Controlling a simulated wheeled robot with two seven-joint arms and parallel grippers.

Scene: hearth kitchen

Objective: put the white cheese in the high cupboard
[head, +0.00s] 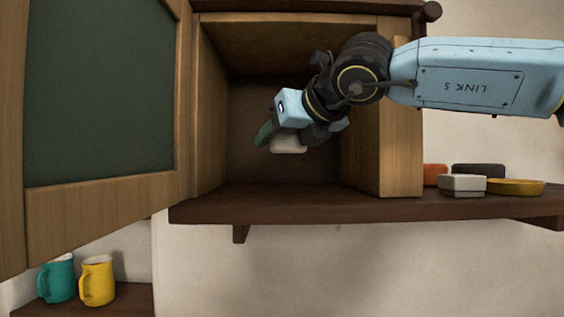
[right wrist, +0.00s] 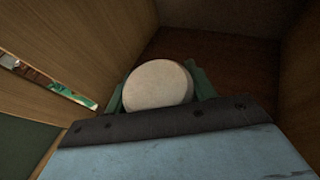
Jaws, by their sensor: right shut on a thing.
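The white cheese (head: 288,145) is a round, pale block held in my right gripper (head: 283,133). In the right wrist view the cheese (right wrist: 158,83) sits between the two green fingers, which are shut on it. The high cupboard (head: 401,140) stands open, and its green-panelled door (head: 98,95) is swung out to the left. My right gripper and the cheese are at the cupboard's opening, above the level of its dark floor board. How deep inside they are is hard to tell. My left gripper is not in view.
The cupboard looks empty. On the shelf to its right are a white dish (head: 462,186), a yellow dish (head: 515,187), an orange item (head: 434,175) and a dark one (head: 478,170). A teal mug (head: 57,279) and a yellow mug (head: 97,281) stand low at left.

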